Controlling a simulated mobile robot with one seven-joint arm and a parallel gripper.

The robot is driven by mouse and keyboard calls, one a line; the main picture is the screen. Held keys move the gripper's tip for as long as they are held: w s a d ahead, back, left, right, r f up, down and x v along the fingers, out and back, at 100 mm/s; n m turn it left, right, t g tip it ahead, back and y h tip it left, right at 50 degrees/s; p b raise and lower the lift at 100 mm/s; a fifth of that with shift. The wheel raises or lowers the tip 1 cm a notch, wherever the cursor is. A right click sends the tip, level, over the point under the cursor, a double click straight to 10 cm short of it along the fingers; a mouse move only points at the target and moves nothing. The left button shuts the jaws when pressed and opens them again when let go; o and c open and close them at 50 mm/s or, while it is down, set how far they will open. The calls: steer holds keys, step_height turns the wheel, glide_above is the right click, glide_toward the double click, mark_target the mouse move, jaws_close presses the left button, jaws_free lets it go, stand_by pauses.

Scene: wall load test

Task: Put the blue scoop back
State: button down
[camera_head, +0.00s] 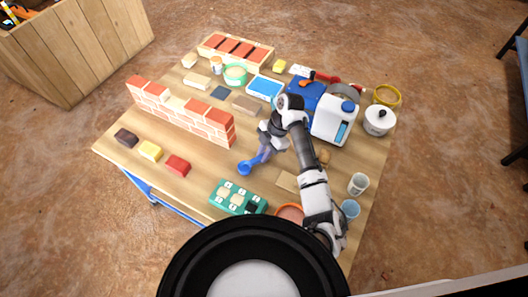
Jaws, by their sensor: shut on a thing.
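The blue scoop (250,166) is near the middle of the wooden table (201,171). Its round bowl points to the lower left and its handle runs up to the right. My gripper (264,150) is shut on the handle end of the scoop. The fingertips are small and partly hidden by the wrist. I cannot tell whether the scoop touches the table or hangs just above it.
A small brick wall (184,116) stands left of the scoop. A green tray (237,198) lies below it. A white-and-blue container (334,119), a white pot (378,120) and cups (357,184) stand on the right. Bare table lies left of the scoop.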

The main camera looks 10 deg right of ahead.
steer(key=shift+f+b, duration=0.3)
steer(key=shift+f, duration=0.05)
stand_by(0.4)
steer(key=c, duration=1.3)
jaws_free()
steer(key=shift+o, duration=0.5)
steer(key=o, duration=0.3)
steer(key=shift+r, duration=0.15)
steer(key=shift+r+p, duration=2.5)
steer(key=shift+r, duration=0.9)
